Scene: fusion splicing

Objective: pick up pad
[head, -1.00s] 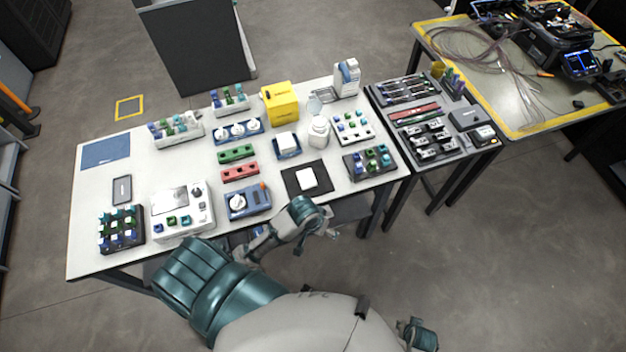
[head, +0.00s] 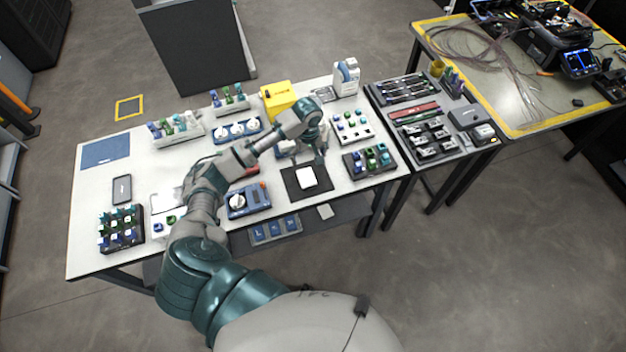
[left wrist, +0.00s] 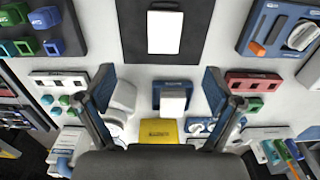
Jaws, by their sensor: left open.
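A flat white pad (head: 307,178) lies on a black mat (head: 292,188) near the table's front edge. The pad also shows at the top of the left wrist view (left wrist: 165,32). A second white pad-like block (left wrist: 173,102) sits in a blue tray (left wrist: 160,86), between my fingers in the left wrist view. My left gripper (head: 320,150) is above the table, just behind the black mat and over the tray's area. Its fingers (left wrist: 158,84) are wide apart, with nothing held. In the head view my arm partly hides the blue tray. My right gripper is not in view.
A white bottle (left wrist: 122,98) stands close to one finger. A yellow box (head: 278,98) stands behind my gripper. Racks with coloured parts (head: 369,159) stand to the right. A blue device (head: 248,200) is left of the mat.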

